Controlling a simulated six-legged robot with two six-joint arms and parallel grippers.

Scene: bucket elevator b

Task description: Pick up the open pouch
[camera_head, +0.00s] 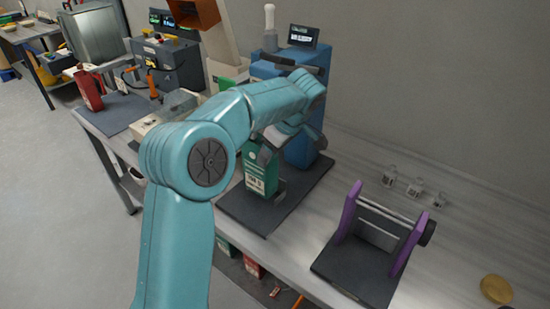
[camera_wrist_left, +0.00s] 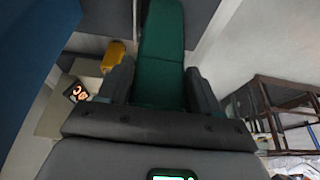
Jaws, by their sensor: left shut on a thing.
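A green pouch (camera_head: 262,172) with a white label stands upright on the dark mat, in front of the blue machine, in the head view. In the left wrist view the green pouch (camera_wrist_left: 160,60) lies between the two dark fingers. My left gripper (camera_wrist_left: 161,88) is shut on it. In the head view my teal left arm hides most of the gripper and part of the pouch. I cannot tell whether the pouch touches the mat or whether its top is open. My right gripper is in neither view.
The blue machine (camera_head: 291,110) with a small screen stands right behind the pouch. A purple-sided stand (camera_head: 370,245), several small clear cups (camera_head: 415,187) and a round yellowish disc (camera_head: 496,289) are to the right. A red pouch (camera_head: 88,90) stands far left. Bare table lies between stand and cups.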

